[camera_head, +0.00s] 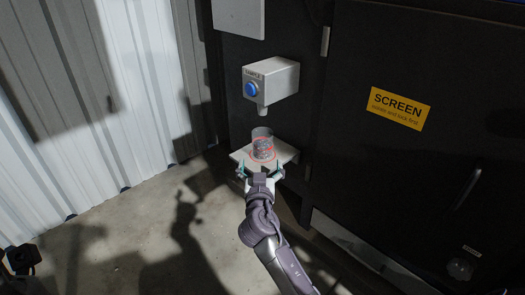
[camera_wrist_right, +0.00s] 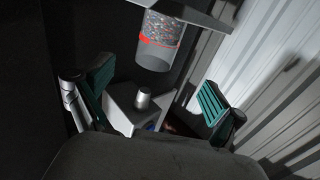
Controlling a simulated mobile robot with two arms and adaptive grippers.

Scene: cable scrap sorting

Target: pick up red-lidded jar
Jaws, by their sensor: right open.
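A clear jar (camera_head: 262,144) of grey scrap with red bands stands upright on a small pale shelf (camera_head: 284,152) under the sampler spout. I see no separate red lid on its top. In the right wrist view, which is upside down, the jar (camera_wrist_right: 160,42) hangs from the top edge with its red band showing. My right gripper (camera_head: 260,170) is open at the shelf's front edge. Its teal fingers (camera_wrist_right: 155,88) are spread wide, with the jar beyond them and not between them. A dark shape (camera_head: 22,260) at the lower left edge may be part of my left gripper; its jaws cannot be made out.
A grey sampler box (camera_head: 272,80) with a blue button (camera_head: 251,89) juts out above the jar; its spout (camera_wrist_right: 143,98) shows in the wrist view. A dark cabinet (camera_head: 430,160) with a yellow SCREEN sign stands right. A corrugated wall (camera_head: 110,80) is left, with open floor before it.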

